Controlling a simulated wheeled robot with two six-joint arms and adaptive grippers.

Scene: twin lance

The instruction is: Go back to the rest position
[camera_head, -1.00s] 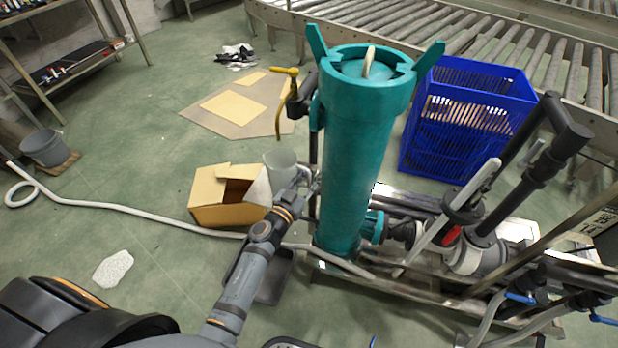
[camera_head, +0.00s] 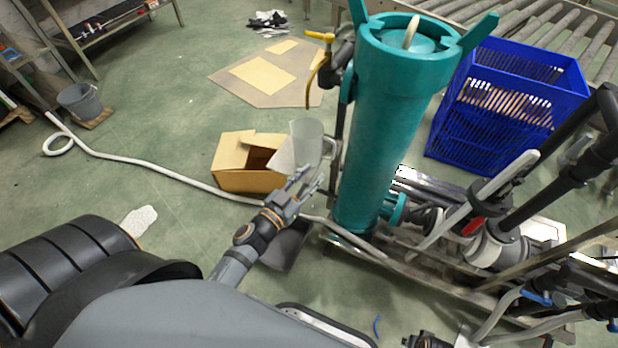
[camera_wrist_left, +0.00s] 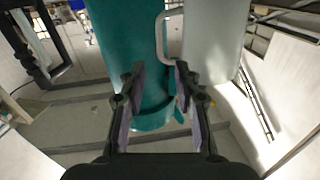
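My left gripper (camera_head: 308,184) is just in front of the teal filter column (camera_head: 385,125), at its left side. In the left wrist view its two fingers (camera_wrist_left: 158,80) stand apart with nothing clamped between them. A translucent jug (camera_head: 307,143) is just beyond the fingertips in the head view. In the left wrist view the jug (camera_wrist_left: 212,42) is at upper right, its handle toward the gap between the fingers; I cannot tell whether they touch. The column (camera_wrist_left: 118,40) stands behind.
An open cardboard box (camera_head: 240,179) is left of the jug. A blue crate (camera_head: 470,145) stands right of the column, with pipes and valves below it. A pale hose (camera_head: 150,171) crosses the floor to a grey bucket (camera_head: 80,101). Floor at left is mostly clear.

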